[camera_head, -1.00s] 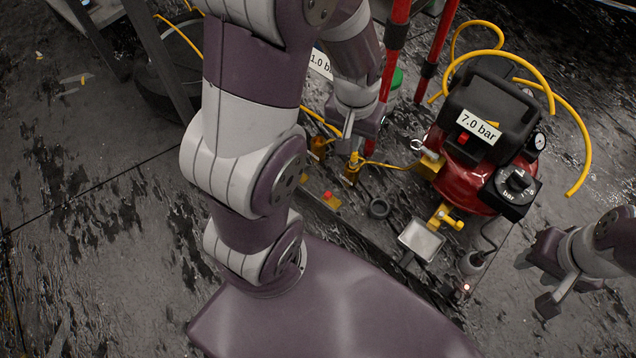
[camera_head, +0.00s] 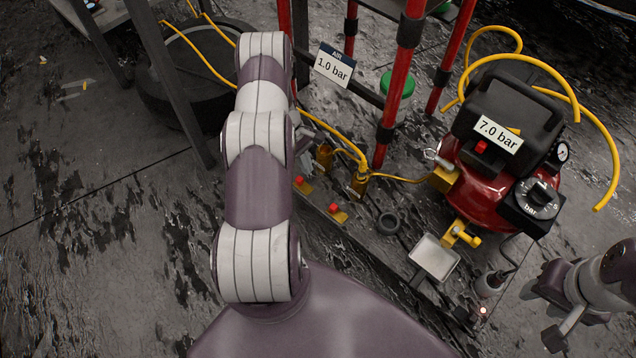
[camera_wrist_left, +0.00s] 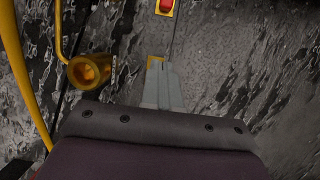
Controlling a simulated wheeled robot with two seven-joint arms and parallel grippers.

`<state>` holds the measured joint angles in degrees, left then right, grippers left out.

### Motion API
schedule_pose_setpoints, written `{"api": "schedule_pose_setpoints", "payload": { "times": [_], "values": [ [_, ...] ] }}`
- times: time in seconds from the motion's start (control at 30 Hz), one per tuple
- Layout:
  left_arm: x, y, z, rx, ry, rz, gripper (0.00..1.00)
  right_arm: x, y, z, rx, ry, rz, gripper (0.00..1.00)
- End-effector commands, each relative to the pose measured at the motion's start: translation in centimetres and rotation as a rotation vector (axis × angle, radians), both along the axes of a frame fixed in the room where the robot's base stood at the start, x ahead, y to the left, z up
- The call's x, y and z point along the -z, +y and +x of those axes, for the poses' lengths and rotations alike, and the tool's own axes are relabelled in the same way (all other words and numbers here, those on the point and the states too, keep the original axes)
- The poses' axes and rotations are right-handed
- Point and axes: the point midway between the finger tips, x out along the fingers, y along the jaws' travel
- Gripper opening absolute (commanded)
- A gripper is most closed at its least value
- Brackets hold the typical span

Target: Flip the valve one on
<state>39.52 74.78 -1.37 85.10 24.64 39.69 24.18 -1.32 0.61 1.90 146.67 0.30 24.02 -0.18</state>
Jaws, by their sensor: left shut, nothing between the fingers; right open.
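Two brass valve fittings stand on the dark base plate, the left one (camera_head: 323,157) and the right one (camera_head: 360,184); I cannot tell which is valve one. Red switches on yellow bases sit in front, the left one (camera_head: 300,183) and the right one (camera_head: 337,211). My left gripper (camera_head: 307,162) is shut and empty, just left of the left fitting and partly hidden by my arm. In the left wrist view, its closed fingers (camera_wrist_left: 162,84) point toward a red switch (camera_wrist_left: 166,6), with a brass fitting (camera_wrist_left: 90,71) to their left. My right gripper (camera_head: 541,314) is open and empty at the right.
A red compressor (camera_head: 475,180) labelled 7.0 bar stands at the right. Red posts (camera_head: 397,95), a 1.0 bar sign (camera_head: 333,66) and yellow hoses (camera_head: 340,133) crowd the back.

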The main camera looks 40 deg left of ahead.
Motion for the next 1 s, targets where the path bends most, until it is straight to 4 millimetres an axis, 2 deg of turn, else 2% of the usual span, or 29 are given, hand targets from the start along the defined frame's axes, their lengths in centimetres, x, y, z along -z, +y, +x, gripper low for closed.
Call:
{"api": "schedule_pose_setpoints", "payload": {
  "times": [0.03,0.43,0.6,0.7,1.0],
  "values": [
    [1.2,-0.3,-0.1,0.002,0.003,-0.002,0.00,0.9,0.0,0.0,0.000,0.000,0.000,0.43],
    [9.3,-3.5,-0.3,0.003,0.002,-0.001,0.00,5.9,0.0,0.0,0.000,0.001,0.000,0.43],
    [9.0,-6.1,-0.5,0.005,0.001,-0.001,0.00,7.0,0.0,0.0,0.000,0.000,0.000,0.43],
    [8.8,-7.0,-0.6,0.004,0.000,-0.001,0.00,7.3,0.0,0.0,0.000,0.000,0.000,0.43],
    [8.5,-7.5,-0.7,0.004,0.001,0.000,0.00,7.4,0.0,0.0,0.000,0.000,0.000,0.43]
  ]
}}
